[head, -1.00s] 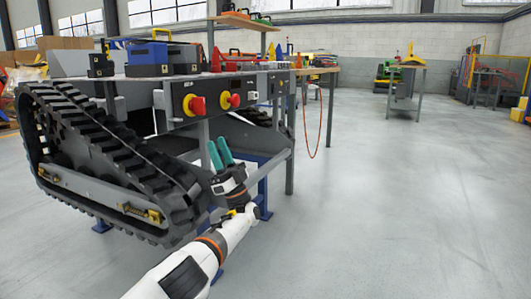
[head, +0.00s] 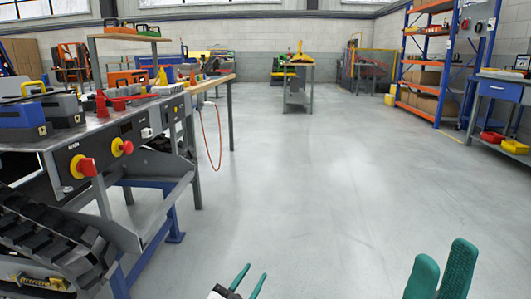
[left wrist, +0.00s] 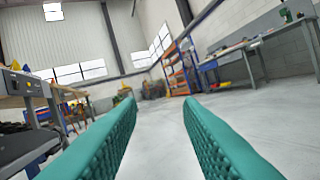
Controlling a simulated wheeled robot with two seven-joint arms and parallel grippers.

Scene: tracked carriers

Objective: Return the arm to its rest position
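My left gripper (head: 256,269) shows at the bottom middle of the head view, with thin teal fingers spread apart. In the left wrist view its two ribbed fingers (left wrist: 160,110) stand wide apart with nothing between them. It points over open floor, clear of the bench and the tracked carrier (head: 45,235). My right gripper (head: 443,262) shows at the lower right of the head view. Its teal fingertips stand apart with nothing seen between them. The rest of it is below the picture edge.
The carrier's deck with red knobs (head: 83,166) and a long workbench fill the left. A blue-orange shelf (head: 440,60) and a blue-drawer bench (head: 500,90) with red and yellow bins stand at right. A small grey table (head: 298,90) stands further back. The middle floor is clear.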

